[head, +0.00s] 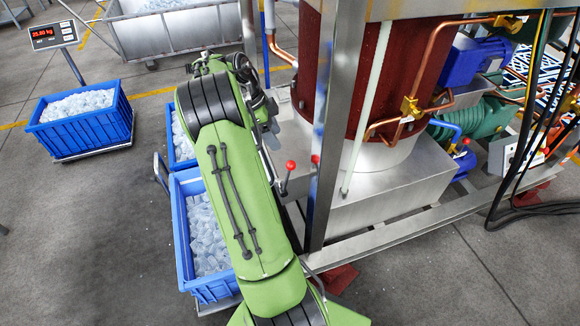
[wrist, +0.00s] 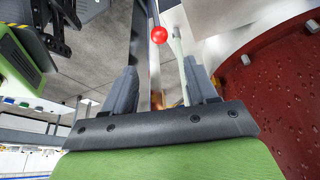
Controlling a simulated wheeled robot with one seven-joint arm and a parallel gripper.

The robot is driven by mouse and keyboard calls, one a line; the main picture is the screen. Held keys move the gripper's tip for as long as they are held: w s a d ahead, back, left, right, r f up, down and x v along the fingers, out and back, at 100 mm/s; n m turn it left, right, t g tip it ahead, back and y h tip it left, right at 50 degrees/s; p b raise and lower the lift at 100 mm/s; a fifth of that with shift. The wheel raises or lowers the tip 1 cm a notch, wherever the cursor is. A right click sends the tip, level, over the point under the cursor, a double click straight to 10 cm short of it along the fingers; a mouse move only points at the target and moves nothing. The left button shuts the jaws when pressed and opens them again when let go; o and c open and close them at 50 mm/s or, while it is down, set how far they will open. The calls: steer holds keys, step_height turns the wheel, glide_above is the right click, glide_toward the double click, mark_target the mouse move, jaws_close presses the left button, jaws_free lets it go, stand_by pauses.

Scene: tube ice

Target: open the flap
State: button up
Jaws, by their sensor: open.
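A red ball knob (head: 290,165) on a thin lever stands at the near side of the steel-framed ice machine. In the head view my arm hides most of the gripper. I cannot make out the flap clearly; my arm covers that area.
A blue crate of ice (head: 187,212) stands below my arm, with another blue crate (head: 176,131) behind it. A third crate (head: 38,130) sits on a scale at the left. The steel post (head: 332,110) and red drum (head: 390,70) are close on the right.

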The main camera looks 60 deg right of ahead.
mark_target(290, 162)
steer(key=b+x, duration=0.4)
steer(key=x, duration=1)
steer(key=shift+w+a, duration=0.1)
steer(key=shift+w, duration=0.05)
jaws_close()
